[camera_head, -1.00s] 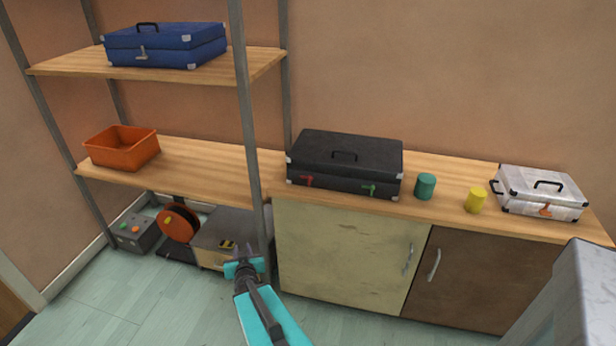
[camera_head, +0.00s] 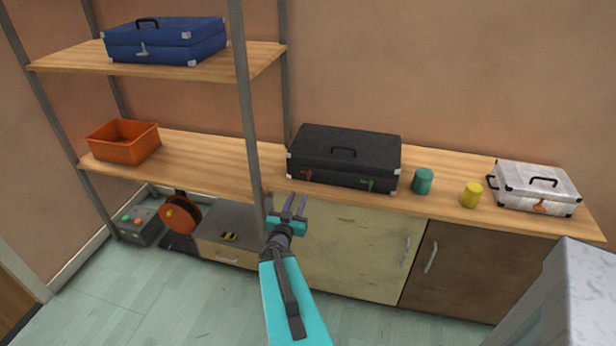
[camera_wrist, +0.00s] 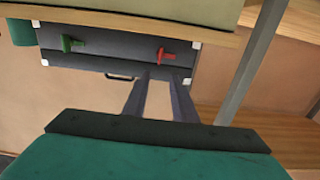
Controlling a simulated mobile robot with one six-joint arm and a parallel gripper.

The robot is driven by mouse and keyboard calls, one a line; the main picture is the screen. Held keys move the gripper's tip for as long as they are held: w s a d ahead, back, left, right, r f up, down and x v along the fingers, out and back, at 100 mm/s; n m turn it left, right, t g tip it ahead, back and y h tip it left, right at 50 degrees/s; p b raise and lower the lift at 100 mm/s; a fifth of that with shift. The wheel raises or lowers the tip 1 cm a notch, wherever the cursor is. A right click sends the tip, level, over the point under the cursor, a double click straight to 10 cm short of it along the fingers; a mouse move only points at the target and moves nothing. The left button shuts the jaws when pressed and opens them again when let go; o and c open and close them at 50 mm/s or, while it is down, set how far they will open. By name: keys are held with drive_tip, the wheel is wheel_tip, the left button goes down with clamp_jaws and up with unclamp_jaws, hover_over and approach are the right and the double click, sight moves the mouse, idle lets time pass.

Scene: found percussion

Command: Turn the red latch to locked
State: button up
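The red latch (camera_head: 307,174) is on the front of the black case (camera_head: 345,150), near its left end. A green latch (camera_head: 367,184) is on the same face, to the right. The case lies on the wooden counter. In the wrist view the picture is upside down, with the red latch (camera_wrist: 166,54) just beyond the fingertips and the green latch (camera_wrist: 72,43) to the left. My gripper (camera_head: 295,204) is open and empty, with its fingers pointing toward the case, below and left of the red latch. It appears apart from the latch.
A grey shelf post (camera_head: 250,110) stands close left of my gripper. A teal cylinder (camera_head: 423,181), a yellow cylinder (camera_head: 471,194) and a white case (camera_head: 537,187) with an orange latch stand right. An orange bin (camera_head: 124,142) and a blue case (camera_head: 165,42) are on the left shelves.

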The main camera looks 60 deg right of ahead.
drive_tip(key=shift+w+d+f+b, duration=0.1)
drive_tip(key=shift+d+b, duration=0.15)
drive_tip(key=shift+b, duration=0.25)
drive_tip(key=b, duration=0.8)
approach(309, 176)
drive_tip(key=d, duration=0.1)
drive_tip(key=shift+w+p+x, duration=0.2)
drive_tip(key=shift+p+x, duration=0.05)
drive_tip(key=shift+x, duration=1.8)
drive_tip(key=shift+w+p+x, duration=0.15)
drive_tip(key=shift+p+x, duration=0.05)
drive_tip(key=shift+x, duration=1.8)
drive_tip(key=shift+a, duration=0.1)
